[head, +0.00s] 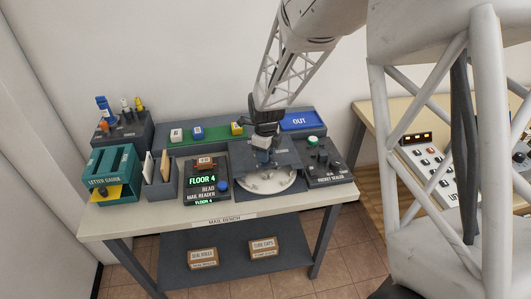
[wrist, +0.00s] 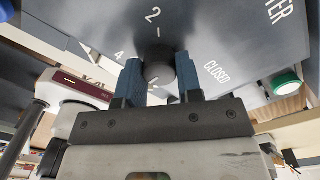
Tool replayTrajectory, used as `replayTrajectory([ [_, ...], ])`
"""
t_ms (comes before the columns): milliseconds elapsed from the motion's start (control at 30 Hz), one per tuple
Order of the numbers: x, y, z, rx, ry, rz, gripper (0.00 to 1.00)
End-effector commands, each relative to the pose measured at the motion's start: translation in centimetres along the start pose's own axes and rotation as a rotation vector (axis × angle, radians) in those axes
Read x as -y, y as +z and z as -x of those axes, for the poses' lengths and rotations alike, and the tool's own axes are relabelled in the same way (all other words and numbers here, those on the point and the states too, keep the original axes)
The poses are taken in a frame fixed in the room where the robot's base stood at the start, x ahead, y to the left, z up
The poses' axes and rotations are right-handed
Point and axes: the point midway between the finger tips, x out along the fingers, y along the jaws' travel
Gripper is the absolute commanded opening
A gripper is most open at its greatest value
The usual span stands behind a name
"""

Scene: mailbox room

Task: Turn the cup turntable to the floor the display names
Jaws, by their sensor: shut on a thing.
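The display (head: 202,180) on the mail reader is lit green and reads FLOOR 4. The turntable (head: 266,182) is a pale disc partly covered by a dark panel (head: 282,157). My gripper (head: 264,152) is over that panel and hides part of it. In the wrist view my gripper (wrist: 160,78) has its two blue fingers on either side of a dark round knob (wrist: 159,62), shut on it. The panel face there carries the marks 2 and 4 and the word CLOSED. The cups on the turntable are too small to make out.
The mail reader (head: 207,190) stands left of the turntable. A pocket sealer (head: 323,162) with a green button stands right. A blue OUT tray (head: 301,121) and green strip (head: 205,133) lie behind. A teal letter gauge (head: 112,172) is far left.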

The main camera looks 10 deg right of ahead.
Motion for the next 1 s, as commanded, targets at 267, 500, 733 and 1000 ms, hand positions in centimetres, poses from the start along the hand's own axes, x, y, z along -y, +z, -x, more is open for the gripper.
replayTrajectory([
  [267,-0.06,-0.07,-0.02,0.003,0.001,-0.257,0.0],
  [500,-0.09,-0.07,-0.02,0.005,0.001,-0.461,0.0],
  [733,-0.1,-0.06,-0.01,0.007,0.001,-0.592,0.0],
  [1000,-0.11,-0.07,-0.01,0.008,0.001,-0.651,0.0],
])
